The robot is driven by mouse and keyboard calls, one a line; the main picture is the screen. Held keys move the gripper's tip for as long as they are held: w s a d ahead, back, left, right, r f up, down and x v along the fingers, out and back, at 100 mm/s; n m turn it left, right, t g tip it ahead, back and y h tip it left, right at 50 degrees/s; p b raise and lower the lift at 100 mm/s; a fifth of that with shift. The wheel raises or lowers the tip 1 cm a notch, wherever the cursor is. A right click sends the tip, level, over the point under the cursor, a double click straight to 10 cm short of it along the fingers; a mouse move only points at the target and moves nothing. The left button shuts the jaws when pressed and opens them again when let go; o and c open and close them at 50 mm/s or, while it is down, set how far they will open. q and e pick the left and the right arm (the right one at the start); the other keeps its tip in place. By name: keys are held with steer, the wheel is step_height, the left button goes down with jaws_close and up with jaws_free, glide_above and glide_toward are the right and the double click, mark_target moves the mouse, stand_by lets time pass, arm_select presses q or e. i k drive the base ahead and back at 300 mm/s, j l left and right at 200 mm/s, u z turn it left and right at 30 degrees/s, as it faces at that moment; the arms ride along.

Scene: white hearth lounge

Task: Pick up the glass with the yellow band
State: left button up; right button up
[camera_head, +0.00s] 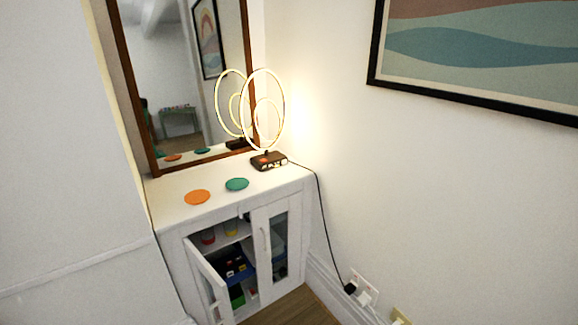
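A small glass with a yellow band (231,228) stands on the upper shelf inside the white cabinet (180,221), near the front opening. The cabinet top partly hides its upper part. A glass with a red band (208,237) stands to its left on the same shelf. The cabinet's left door (207,284) is swung open toward me, and its right door (266,250) looks shut. Neither of my grippers is in view.
An orange disc (197,197) and a green disc (237,184) lie on the cabinet top. A blue bin (237,266) sits lower inside. A cord runs to a wall socket.

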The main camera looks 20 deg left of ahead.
mark_target(229, 226)
steer(key=k+u, duration=0.1)
steer(key=u, duration=0.75)
steer(key=k+u, duration=0.15)
steer(key=u, duration=0.3)
